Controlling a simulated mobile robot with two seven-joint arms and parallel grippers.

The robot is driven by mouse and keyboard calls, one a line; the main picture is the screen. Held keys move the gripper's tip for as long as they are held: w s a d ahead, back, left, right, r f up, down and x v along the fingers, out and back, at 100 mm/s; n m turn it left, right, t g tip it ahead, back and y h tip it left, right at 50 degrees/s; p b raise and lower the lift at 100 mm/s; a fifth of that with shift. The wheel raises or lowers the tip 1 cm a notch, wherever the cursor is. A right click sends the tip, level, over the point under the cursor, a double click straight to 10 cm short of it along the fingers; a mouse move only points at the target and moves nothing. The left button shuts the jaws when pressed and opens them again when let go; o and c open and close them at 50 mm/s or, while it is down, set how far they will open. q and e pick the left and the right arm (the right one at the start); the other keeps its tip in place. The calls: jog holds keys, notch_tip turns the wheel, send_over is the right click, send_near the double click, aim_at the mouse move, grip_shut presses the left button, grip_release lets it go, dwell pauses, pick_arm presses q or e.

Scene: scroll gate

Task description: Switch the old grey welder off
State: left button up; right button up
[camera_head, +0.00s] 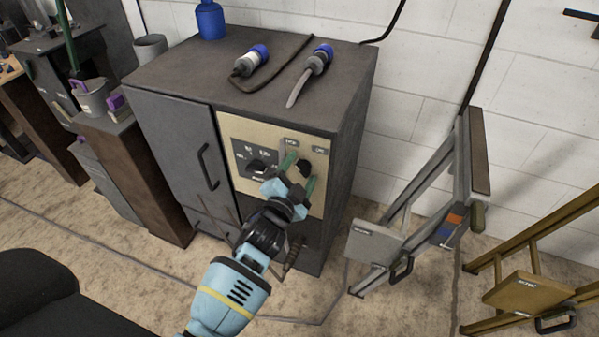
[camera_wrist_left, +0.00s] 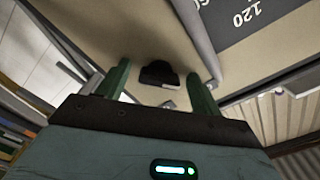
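The old grey welder (camera_head: 185,75) is a dark grey cabinet with a door on its left front and a beige control panel (camera_head: 232,125) on its right front. A black knob (camera_head: 304,167) sits on the right part of the panel below two small labels, too small to read. My left gripper (camera_head: 299,174) is at the panel with its green fingers apart, one on either side of this knob. In the left wrist view, the knob (camera_wrist_left: 160,75) shows between the two fingers (camera_wrist_left: 161,88), with gaps on both sides. My right gripper is in neither view.
Cables with blue-ended plugs (camera_head: 317,60) and a blue bottle (camera_head: 210,20) are on the welder's top. A dark scale plate with another knob (camera_head: 258,166) is left of my gripper. A grey folding frame (camera_head: 425,195) and a yellow one (camera_head: 530,285) stand at right.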

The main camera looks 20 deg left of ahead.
pick_arm(q)
jog(key=shift+s, duration=0.25)
jog(key=s, duration=0.7)
jog(key=shift+s+p, duration=0.15)
jog(key=shift+p, duration=0.15)
jog(key=shift+a, duration=0.1)
